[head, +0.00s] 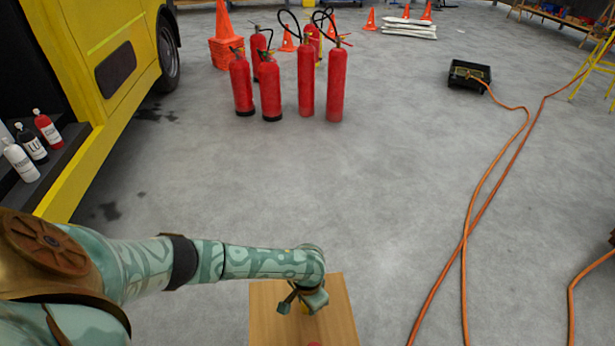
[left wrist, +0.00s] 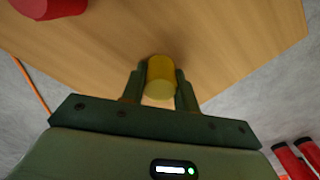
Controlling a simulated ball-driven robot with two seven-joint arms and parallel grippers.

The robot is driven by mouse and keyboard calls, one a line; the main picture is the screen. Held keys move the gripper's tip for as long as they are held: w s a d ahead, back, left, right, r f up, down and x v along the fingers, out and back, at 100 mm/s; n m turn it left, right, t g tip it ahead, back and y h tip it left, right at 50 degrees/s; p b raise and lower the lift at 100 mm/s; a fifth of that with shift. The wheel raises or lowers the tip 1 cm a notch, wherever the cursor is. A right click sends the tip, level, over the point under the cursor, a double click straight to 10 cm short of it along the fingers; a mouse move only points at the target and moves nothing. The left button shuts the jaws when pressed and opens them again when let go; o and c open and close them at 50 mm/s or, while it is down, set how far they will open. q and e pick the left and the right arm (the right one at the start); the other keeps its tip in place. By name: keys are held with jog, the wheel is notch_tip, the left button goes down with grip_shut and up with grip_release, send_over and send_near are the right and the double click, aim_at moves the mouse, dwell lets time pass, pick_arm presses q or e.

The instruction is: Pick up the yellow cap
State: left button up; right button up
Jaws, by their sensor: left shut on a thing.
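The yellow cap (left wrist: 160,78) is a small cylinder over the wooden surface. It sits between the two fingers of my left gripper (left wrist: 160,92), which is shut on it. I cannot tell whether the cap touches the wood. In the head view my left gripper (head: 301,300) is above the wooden stand (head: 337,310) at the bottom, and it mostly hides the cap. My right gripper is not in view.
A red thing (left wrist: 48,8) stands on the wood near the cap. Several red extinguishers (head: 306,85) stand on the floor ahead. A yellow vehicle (head: 100,60) is at left. Orange hoses (head: 480,205) run along the floor at right. The middle floor is clear.

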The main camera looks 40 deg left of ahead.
pick_arm(q)
jog(key=shift+r, duration=0.4)
jog(key=r+p, duration=0.1)
jog(key=d+r+p, duration=0.1)
jog(key=r+p, duration=0.2)
jog(key=r, duration=0.1)
jog(key=shift+s+d+r+p, duration=0.2)
jog(key=shift+s+p, duration=0.1)
jog(key=shift+s, duration=0.05)
jog(key=s+d+r+p, duration=0.6)
jog(key=s+d+p, duration=0.2)
jog(key=d, duration=0.1)
jog(key=shift+d+r+p, duration=0.3)
jog(key=shift+r, duration=0.1)
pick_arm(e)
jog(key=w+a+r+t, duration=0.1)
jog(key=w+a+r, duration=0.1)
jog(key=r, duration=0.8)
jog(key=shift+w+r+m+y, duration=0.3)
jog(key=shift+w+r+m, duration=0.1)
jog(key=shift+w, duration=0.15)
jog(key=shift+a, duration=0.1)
